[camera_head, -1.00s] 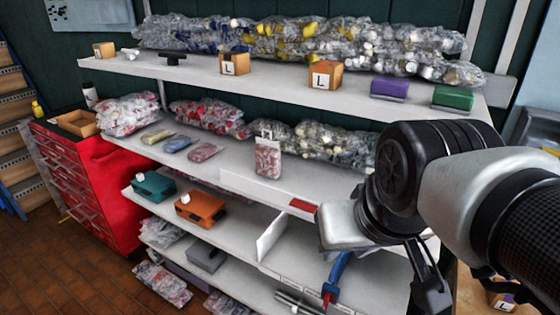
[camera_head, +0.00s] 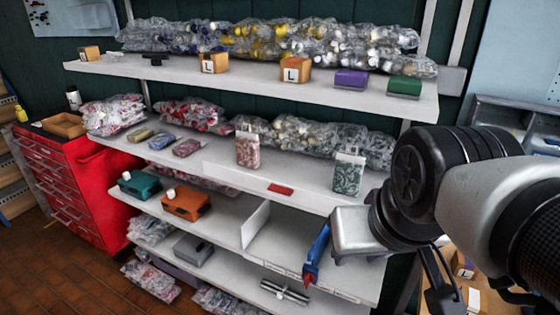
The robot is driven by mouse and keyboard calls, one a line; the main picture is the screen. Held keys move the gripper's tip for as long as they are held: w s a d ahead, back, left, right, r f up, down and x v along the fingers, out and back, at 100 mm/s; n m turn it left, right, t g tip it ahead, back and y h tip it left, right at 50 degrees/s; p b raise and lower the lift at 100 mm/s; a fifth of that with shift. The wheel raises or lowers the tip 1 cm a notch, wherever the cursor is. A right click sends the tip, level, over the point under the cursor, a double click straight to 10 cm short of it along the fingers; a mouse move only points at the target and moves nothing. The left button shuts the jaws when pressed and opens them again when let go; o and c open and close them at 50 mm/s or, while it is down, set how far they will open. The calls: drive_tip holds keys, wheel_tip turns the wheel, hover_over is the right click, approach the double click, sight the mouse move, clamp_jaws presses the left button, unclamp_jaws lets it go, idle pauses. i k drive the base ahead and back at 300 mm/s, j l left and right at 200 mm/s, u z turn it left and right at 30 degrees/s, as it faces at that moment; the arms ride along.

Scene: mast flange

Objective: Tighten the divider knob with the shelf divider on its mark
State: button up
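A white upright panel (camera_head: 255,225), which looks like the shelf divider, stands across the lower shelf (camera_head: 225,226). I cannot make out a knob or a mark by it. A red strip (camera_head: 281,189) lies at the front of the shelf above. My gripper (camera_head: 309,279) hangs at the lower right, to the right of the divider and apart from it in the picture. It shows as a narrow blue part with a red tip below my pale wrist. Its fingers overlap, so their opening does not show, and I see nothing held.
Orange (camera_head: 186,204) and teal (camera_head: 140,186) cases stand left of the divider. Red (camera_head: 249,150) and green (camera_head: 348,172) patterned containers stand on the shelf above. A metal rod-like item (camera_head: 285,292) lies on the bottom shelf. The lower shelf right of the divider looks bare.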

sight(308, 278)
drive_tip(key=i+j+z, duration=0.35)
drive_tip(key=j+z, duration=0.15)
drive_tip(key=j, duration=0.2)
drive_tip(key=i, duration=0.15)
drive_tip(key=k, duration=0.55)
drive_tip(key=j+z, duration=0.5)
drive_tip(key=j, duration=1.05)
drive_tip(key=i+j, duration=0.1)
drive_tip(key=i+j+z, duration=0.1)
drive_tip(key=j, duration=0.25)
drive_tip(key=k+l, duration=0.15)
drive_tip(key=l+u, duration=0.05)
drive_tip(key=l, duration=0.05)
